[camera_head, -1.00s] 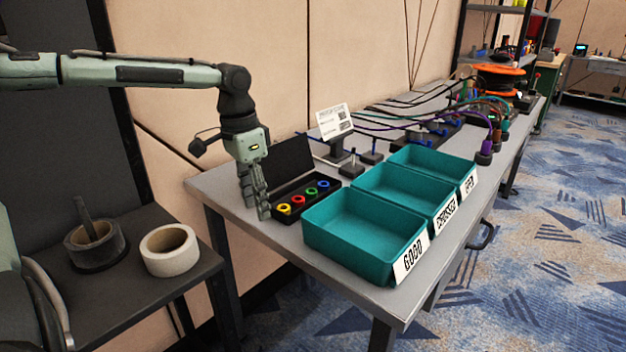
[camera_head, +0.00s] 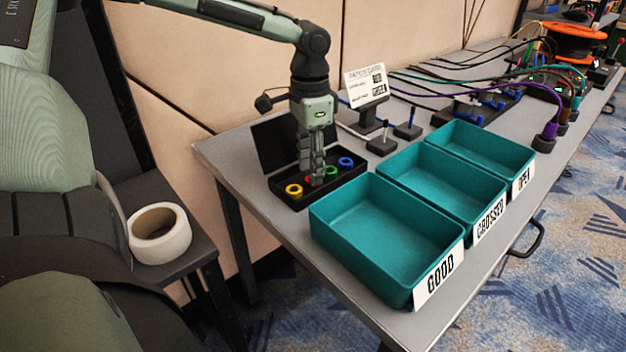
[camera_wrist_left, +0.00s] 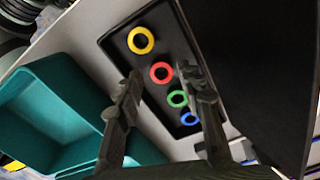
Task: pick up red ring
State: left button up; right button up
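The red ring (camera_wrist_left: 170,75) lies in an open black case (camera_wrist_left: 113,40), between the yellow ring (camera_wrist_left: 130,43) and the green ring (camera_wrist_left: 177,107) in the left wrist view. The blue ring (camera_wrist_left: 189,126) is at the far end of the row. My left gripper (camera_wrist_left: 158,73) is open, with a finger on either side of the red ring. In the head view my left gripper (camera_head: 315,176) points down over the case and hides most of the red ring (camera_head: 308,181). Whether the fingers touch the ring cannot be told. My right gripper is not in view.
Three teal bins (camera_head: 325,215) stand right of the case, labelled GOOD, CROSSED and OPEN. A sign (camera_head: 366,85) and small posts stand behind. Cables run across the table's back. A tape roll (camera_head: 172,250) sits on a dark surface at left.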

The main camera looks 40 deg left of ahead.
pick_arm(q)
notch_tip(320, 180, down, 2)
jog(key=shift+f, duration=0.1)
jog(key=c, duration=0.5)
